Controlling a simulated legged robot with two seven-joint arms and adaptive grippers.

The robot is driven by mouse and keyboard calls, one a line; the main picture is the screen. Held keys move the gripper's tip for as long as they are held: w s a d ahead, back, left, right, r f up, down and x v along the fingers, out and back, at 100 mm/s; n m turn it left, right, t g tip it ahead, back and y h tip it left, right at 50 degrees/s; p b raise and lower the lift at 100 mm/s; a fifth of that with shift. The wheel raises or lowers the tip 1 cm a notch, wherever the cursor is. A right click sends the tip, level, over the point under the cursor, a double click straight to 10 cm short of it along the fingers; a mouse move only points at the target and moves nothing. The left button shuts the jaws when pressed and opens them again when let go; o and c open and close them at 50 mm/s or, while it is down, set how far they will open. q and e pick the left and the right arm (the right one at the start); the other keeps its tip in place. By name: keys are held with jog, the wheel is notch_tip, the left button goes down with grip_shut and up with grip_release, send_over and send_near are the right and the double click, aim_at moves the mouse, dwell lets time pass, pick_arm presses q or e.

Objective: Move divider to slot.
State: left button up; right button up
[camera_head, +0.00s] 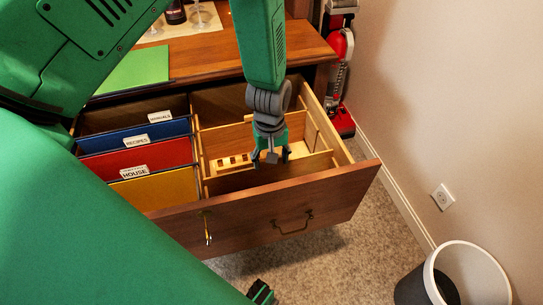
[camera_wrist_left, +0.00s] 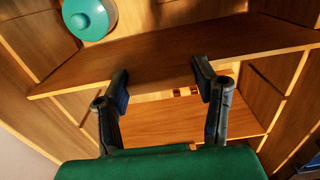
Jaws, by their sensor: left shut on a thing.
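My left gripper (camera_head: 270,158) reaches down into the right part of the open drawer (camera_head: 265,207). It is shut on a thin wooden divider (camera_head: 312,163) that runs across the compartment, parallel to the drawer front. The left wrist view shows the two dark fingers (camera_wrist_left: 160,82) on the divider (camera_wrist_left: 250,45). Another wooden partition (camera_head: 228,139) stands farther back. Light wooden pieces with notches (camera_head: 235,161) lie between them. Whether the divider's ends sit in slots is unclear. A dark tip of my right gripper (camera_head: 261,292) shows at the bottom edge; its jaws are not clear.
Labelled blue (camera_head: 170,132), red (camera_head: 165,155) and yellow (camera_head: 160,188) folders fill the drawer's left side. A teal round object (camera_wrist_left: 88,18) shows in the left wrist view. A red vacuum cleaner (camera_head: 340,60) stands behind right; a bin (camera_head: 470,270) stands front right.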

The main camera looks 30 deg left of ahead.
pick_arm(q)
jog(key=shift+f+b, duration=0.6)
jog(key=shift+f, duration=0.75)
jog(key=o, duration=2.1)
jog(key=shift+r, duration=0.2)
jog(key=shift+r+p, duration=2.35)
jog(key=shift+p, duration=0.2)
